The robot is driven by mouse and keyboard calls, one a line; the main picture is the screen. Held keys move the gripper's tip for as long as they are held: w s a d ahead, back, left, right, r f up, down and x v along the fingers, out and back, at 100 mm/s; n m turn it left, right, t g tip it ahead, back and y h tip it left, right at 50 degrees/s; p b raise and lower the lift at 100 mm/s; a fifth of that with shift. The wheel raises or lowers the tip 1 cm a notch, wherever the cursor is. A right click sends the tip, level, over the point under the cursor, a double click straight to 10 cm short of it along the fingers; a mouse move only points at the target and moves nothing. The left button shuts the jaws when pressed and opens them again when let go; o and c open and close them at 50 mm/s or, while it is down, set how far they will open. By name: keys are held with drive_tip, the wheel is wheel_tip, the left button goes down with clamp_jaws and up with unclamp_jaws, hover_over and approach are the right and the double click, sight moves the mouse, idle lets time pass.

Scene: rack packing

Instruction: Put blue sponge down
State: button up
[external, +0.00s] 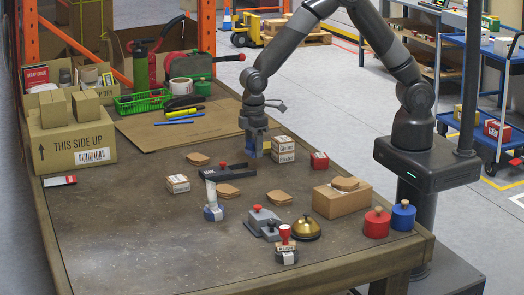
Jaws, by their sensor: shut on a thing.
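My gripper (255,138) points straight down over the middle of the worktable (130,235), beside the stacked small white-and-brown boxes. It is shut on a blue-grey thing, the blue sponge (257,146), which is small in this view and partly covered by the fingers. The sponge's lower end is close to the tabletop and the cardboard's right edge; I cannot tell whether it touches.
Small boxes (283,150) stand just right of my gripper, with a red box (319,161) beyond. A black-handled tool (228,172) and brown pads lie in front. A cardboard sheet (165,128) lies left. The table's front left is clear.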

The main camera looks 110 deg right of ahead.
drive_tip(key=a, duration=0.3)
drive_tip(key=a+f, duration=0.1)
drive_tip(key=a, duration=0.3)
drive_tip(key=a+f, duration=0.1)
drive_tip(key=a, duration=0.2)
drive_tip(key=shift+s+a, duration=0.1)
drive_tip(key=shift+a, duration=0.1)
drive_tip(key=s+r, duration=0.4)
drive_tip(key=s, duration=0.4)
drive_tip(key=s+r, duration=0.4)
drive_tip(key=s, duration=0.4)
drive_tip(key=w+a+f, duration=0.1)
drive_tip(key=a+f, duration=0.1)
drive_tip(key=a, duration=0.1)
drive_tip(key=w+a+f, duration=0.1)
drive_tip(key=a+f, duration=0.1)
drive_tip(key=a, duration=0.2)
drive_tip(key=w+a+f, duration=0.1)
drive_tip(key=a+f, duration=0.2)
drive_tip(key=shift+a, duration=0.4)
drive_tip(key=shift+w+a+f, duration=0.1)
drive_tip(key=shift+f, duration=1.9)
drive_tip(key=shift+f, duration=0.1)
